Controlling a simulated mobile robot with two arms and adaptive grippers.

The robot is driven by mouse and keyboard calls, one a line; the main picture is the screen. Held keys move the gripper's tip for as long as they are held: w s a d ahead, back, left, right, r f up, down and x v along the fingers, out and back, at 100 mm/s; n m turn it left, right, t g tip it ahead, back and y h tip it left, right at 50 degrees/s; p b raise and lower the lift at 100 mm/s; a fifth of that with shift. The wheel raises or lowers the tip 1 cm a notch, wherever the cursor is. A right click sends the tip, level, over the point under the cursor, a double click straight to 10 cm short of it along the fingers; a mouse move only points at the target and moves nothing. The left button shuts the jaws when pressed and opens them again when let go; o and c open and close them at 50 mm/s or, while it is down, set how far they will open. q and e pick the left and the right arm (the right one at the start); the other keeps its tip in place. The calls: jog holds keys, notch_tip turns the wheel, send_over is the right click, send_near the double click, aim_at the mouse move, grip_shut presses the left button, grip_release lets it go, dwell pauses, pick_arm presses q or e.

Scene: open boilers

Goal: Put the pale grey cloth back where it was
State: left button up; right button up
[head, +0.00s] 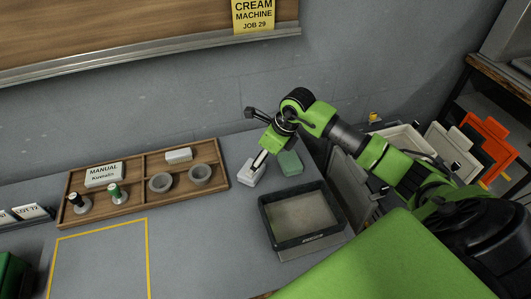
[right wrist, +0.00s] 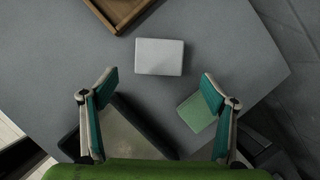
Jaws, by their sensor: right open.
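The pale grey cloth (head: 250,174) is a small folded block lying flat on the grey bench, between the wooden tray and a green cloth (head: 289,162). In the right wrist view the pale grey cloth (right wrist: 159,57) lies just ahead of the fingertips, roughly centred between them, with nothing gripping it. My right gripper (head: 259,160) is over the cloth's upper side in the head view. Its fingers (right wrist: 160,76) are spread wide and empty. The green cloth also shows beside the right-hand finger (right wrist: 194,113), partly hidden by it. My left gripper is out of view.
A black-rimmed bin (head: 304,243) stands in front of the cloths, near the bench's right edge. A yellow outline (head: 148,260) marks bare bench at left.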

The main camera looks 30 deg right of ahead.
jog(key=shift+v, duration=2.2)
jog(key=shift+f, duration=0.1)
